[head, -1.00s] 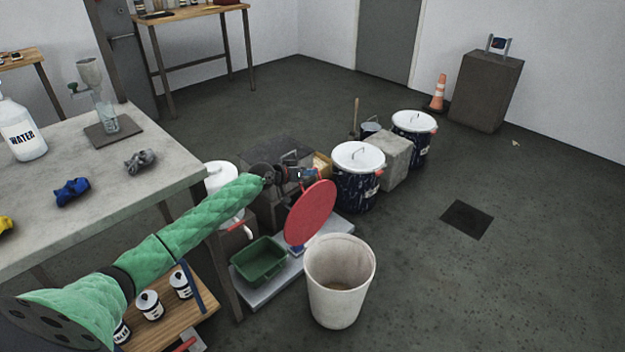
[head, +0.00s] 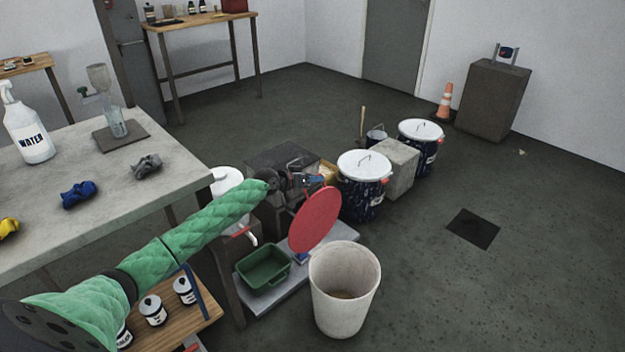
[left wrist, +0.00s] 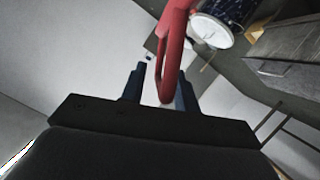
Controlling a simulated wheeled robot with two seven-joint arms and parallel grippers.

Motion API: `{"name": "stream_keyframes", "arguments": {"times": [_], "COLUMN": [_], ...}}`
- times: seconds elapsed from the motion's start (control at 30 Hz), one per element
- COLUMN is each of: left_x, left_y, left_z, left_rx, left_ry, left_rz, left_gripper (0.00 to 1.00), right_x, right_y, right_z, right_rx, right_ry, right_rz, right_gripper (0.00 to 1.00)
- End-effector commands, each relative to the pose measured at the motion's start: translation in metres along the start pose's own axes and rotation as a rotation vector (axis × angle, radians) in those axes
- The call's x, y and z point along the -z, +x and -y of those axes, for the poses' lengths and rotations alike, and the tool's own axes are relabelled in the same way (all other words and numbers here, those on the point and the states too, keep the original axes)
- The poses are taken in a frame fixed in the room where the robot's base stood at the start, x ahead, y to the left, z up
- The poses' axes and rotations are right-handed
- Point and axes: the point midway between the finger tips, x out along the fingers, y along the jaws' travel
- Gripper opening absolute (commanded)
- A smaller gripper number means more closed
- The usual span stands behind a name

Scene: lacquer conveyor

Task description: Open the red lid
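The red lid (head: 316,218) is a round disc standing steeply tilted, nearly on edge, beside the pale bin (head: 344,300), whose open top shows some material inside. My left gripper (head: 314,181) is at the lid's upper edge in the head view. In the left wrist view a red part of the lid (left wrist: 173,60) runs down between the two dark fingers (left wrist: 160,88). A gap shows beside the left finger; the red part lies close to the right finger, and I cannot tell whether it touches. My right gripper is not in view.
A green tub (head: 263,268) sits on a grey platform (head: 290,297) left of the bin. White-lidded drums (head: 362,200) and a concrete block (head: 398,168) stand behind. A worktable (head: 95,190) is at left. The floor at right is mostly clear.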

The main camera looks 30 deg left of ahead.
Motion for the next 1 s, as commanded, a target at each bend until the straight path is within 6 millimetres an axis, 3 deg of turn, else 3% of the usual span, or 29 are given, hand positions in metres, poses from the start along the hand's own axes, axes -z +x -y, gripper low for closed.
{"name": "stream_keyframes", "arguments": {"times": [0.17,0.6,1.0], "left_x": [-0.001,-0.002,0.000], "left_y": [-0.008,-0.067,-0.078], "left_z": [0.001,0.001,0.000], "left_rx": [0.001,0.001,0.000], "left_ry": [0.001,0.001,0.000], "left_rz": [0.001,0.002,0.000], "left_gripper": [0.31,0.31,0.31], "right_x": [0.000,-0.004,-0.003], "right_y": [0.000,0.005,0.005], "right_z": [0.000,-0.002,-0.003], "right_rx": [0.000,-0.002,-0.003], "right_ry": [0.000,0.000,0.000], "right_rz": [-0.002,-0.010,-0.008], "right_gripper": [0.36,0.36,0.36]}}
